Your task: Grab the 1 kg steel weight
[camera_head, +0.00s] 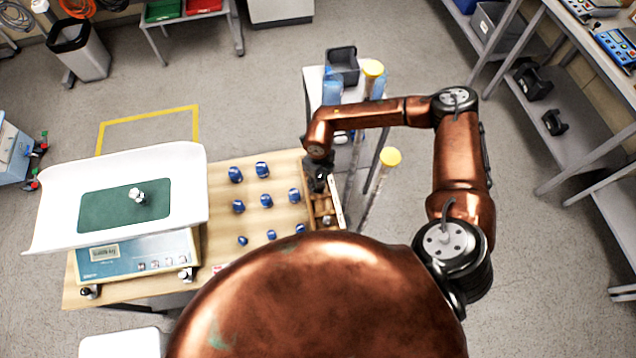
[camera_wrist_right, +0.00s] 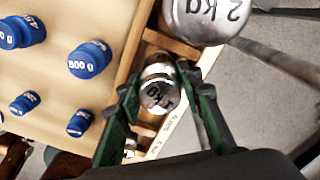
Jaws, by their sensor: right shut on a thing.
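The 1 kg steel weight (camera_wrist_right: 160,91) is a small shiny cylinder with dark lettering, partly readable in the right wrist view. It is in a wooden compartment box (camera_wrist_right: 140,64) at the table's right edge. My right gripper (camera_wrist_right: 159,86) has its green fingers on both sides of this weight and is shut on it. In the head view, my right gripper (camera_head: 318,181) is small and dark over the box, and the held weight is hidden there. A larger 2 kg steel weight (camera_wrist_right: 208,14) is just beyond the held one. My left gripper is not in view.
Several blue weights (camera_head: 266,200) stand on the wooden table (camera_head: 222,180) left of the box. A white scale (camera_head: 60,215) with a green mat (camera_head: 105,207) carries a small steel weight (camera_head: 137,195).

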